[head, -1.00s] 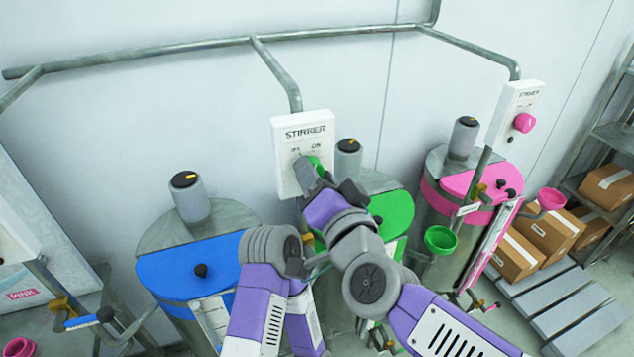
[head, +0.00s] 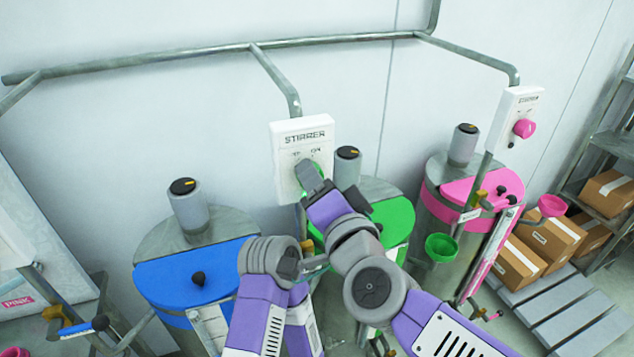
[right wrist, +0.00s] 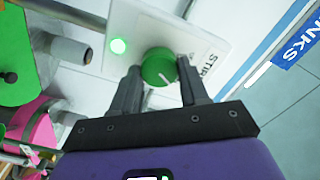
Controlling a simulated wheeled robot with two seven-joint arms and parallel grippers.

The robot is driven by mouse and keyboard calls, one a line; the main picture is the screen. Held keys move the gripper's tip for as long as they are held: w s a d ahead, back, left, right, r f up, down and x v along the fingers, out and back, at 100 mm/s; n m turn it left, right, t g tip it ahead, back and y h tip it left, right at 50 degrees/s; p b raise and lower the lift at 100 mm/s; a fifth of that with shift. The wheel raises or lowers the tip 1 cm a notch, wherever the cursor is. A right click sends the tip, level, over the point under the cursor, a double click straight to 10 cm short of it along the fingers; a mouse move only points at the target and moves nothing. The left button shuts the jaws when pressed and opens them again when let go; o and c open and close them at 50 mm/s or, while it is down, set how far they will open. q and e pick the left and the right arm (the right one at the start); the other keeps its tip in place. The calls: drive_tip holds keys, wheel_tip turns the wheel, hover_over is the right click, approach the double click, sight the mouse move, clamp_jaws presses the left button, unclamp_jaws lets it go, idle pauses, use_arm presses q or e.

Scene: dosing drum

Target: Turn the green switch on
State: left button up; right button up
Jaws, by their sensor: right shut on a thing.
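The green switch (right wrist: 159,67) is a round knob on the white STIRRER panel (head: 286,136) above the green-lidded drum (head: 394,218). My right gripper (right wrist: 158,88) is shut on the knob, with one finger on each side. The knob's pale pointer mark slants to the lower right in the right wrist view. A green lamp (right wrist: 118,46) beside the knob on the panel glows. In the head view my right gripper (head: 311,178) covers most of the knob and the lamp. My left arm stands bent at the bottom middle; its gripper cannot be made out.
A blue-lidded drum (head: 190,277) stands left and a pink-lidded drum (head: 450,215) right, with a pink knob (head: 524,128) on its own panel. A green funnel (head: 441,246) sits between drums. Boxes (head: 520,257) lie at right. Pipes (head: 190,61) run along the wall.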

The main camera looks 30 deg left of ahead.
drive_tip(key=o, duration=1.1)
drive_tip(key=shift+c, duration=0.2)
drive_tip(key=shift+s+d, duration=0.1)
drive_tip(key=v, duration=0.7)
drive_tip(key=shift+d, duration=0.1)
